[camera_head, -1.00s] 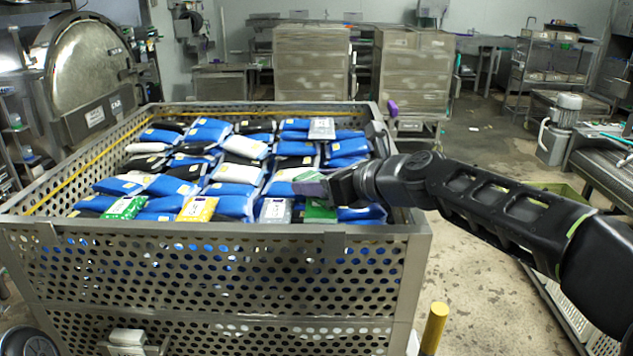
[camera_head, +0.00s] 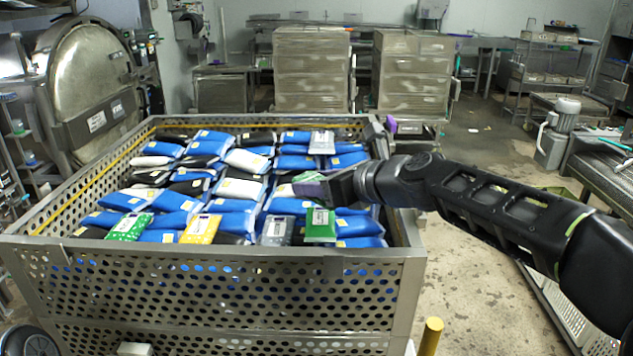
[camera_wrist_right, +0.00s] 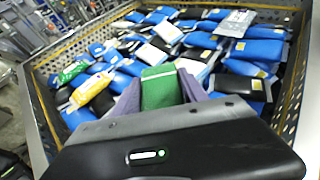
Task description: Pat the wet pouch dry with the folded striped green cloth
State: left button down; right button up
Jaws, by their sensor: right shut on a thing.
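My right gripper (camera_head: 306,187) reaches in from the right over the crate of pouches. Its purple fingers are shut on the folded green cloth (camera_wrist_right: 162,88), which has a pale stripe and shows between them in the right wrist view. In the head view only a little of the cloth (camera_head: 307,176) shows. The gripper is above the pouches near the front right; I cannot tell whether the cloth touches one. A green pouch with a white label (camera_head: 320,226) lies just below it. I cannot tell which pouch is wet. My left gripper is not in view.
The perforated metal crate (camera_head: 210,252) holds several blue, black and white pouches, plus a yellow pouch (camera_head: 200,229), a green dotted pouch (camera_head: 130,226) and grey pouches (camera_head: 276,230). Its walls rise around them. A yellow post (camera_head: 430,337) stands at the front right.

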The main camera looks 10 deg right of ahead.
jog(key=shift+r, duration=0.8)
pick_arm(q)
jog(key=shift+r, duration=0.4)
pick_arm(e)
jog(key=shift+r, duration=0.65)
